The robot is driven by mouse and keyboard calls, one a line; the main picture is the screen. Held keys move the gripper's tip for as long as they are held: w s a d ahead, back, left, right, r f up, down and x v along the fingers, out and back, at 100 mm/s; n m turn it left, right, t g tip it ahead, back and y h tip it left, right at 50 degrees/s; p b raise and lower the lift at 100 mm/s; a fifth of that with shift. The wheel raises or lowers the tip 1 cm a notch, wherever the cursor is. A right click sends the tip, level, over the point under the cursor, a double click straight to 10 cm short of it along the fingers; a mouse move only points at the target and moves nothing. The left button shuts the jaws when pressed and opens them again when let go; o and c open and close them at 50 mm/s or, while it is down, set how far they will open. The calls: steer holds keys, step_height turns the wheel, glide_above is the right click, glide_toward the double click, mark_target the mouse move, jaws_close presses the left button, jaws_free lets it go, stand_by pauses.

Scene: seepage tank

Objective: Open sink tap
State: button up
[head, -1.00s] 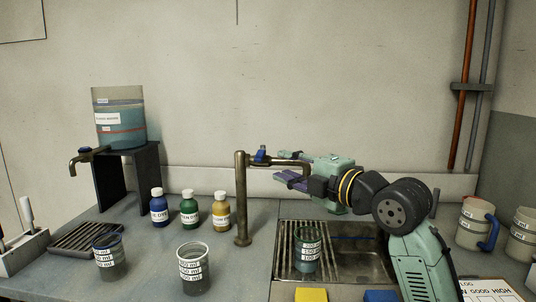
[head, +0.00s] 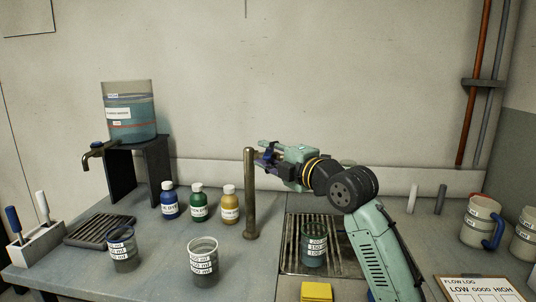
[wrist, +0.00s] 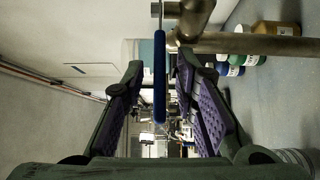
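The sink tap (head: 250,200) is a brass post at the back left edge of the sink. Its spout is mostly hidden behind my gripper in the head view. In the wrist view the brass tap body (wrist: 195,18) is at the top, and the tap's blue lever (wrist: 160,85) hangs between my fingers. My gripper (head: 266,158) is at the top of the tap. Its purple-padded fingers (wrist: 161,95) are open, with a gap showing on both sides of the lever.
A beaker (head: 313,244) stands on the sink's grate (head: 298,262). Two beakers (head: 202,262) (head: 122,249) and blue, green and yellow bottles (head: 199,205) stand on the counter to the left. A tank (head: 128,125) with its own tap (head: 92,154) sits on a dark stand. Mugs (head: 480,222) stand at right.

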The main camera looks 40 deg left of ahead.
jaws_close()
stand_by(0.6)
